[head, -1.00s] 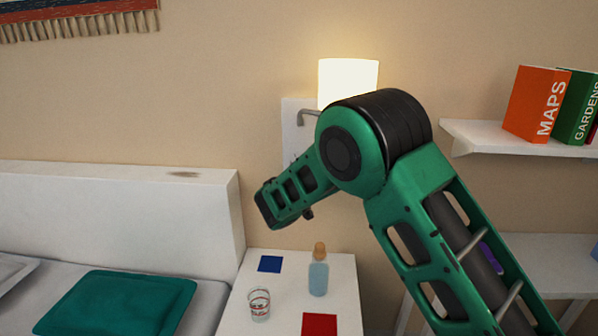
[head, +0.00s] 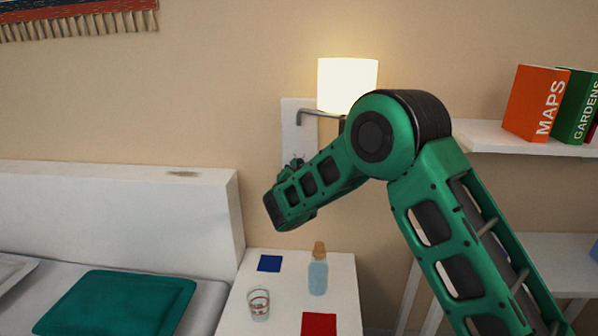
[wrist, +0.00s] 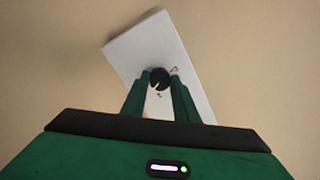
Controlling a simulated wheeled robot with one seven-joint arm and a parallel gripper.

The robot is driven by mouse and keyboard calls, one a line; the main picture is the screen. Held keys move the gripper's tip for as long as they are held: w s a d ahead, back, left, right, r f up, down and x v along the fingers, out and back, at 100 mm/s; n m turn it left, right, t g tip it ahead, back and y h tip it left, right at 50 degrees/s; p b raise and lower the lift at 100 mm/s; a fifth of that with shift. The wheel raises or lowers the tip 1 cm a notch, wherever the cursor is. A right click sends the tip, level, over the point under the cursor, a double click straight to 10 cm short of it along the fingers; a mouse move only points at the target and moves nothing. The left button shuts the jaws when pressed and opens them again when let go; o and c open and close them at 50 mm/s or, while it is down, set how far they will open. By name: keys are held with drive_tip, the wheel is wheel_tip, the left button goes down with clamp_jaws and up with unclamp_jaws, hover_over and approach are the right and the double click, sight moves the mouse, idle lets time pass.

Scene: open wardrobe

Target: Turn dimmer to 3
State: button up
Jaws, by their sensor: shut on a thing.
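The dimmer is a round black knob (wrist: 160,82) on a white wall plate (wrist: 132,50), which looks tilted in the wrist view. A light notch shows on the knob, and small marks are partly visible beside it, too small to read. My gripper (wrist: 160,75) has one green finger on each side of the knob and is shut on it. In the head view the plate (head: 299,132) is on the wall below the lamp, and my arm hides the knob. The wall lamp (head: 347,84) above is lit.
Below my arm is a white bedside table (head: 240,300) with a glass (head: 259,304), a blue bottle (head: 318,275) and blue and red squares. A headboard (head: 120,210) is at left. A shelf with books (head: 535,103) is at right.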

drive_tip(key=shift+f+m, duration=0.2)
drive_tip(key=shift+m, duration=0.7)
drive_tip(key=shift+f+m, duration=0.15)
drive_tip(key=shift+m, duration=0.75)
drive_tip(key=o, duration=1.1)
drive_tip(key=shift+c, duration=0.2)
drive_tip(key=shift+r, duration=0.15)
drive_tip(key=s, duration=1)
drive_tip(key=shift+s+d, duration=0.3)
drive_tip(key=shift+d, duration=0.1)
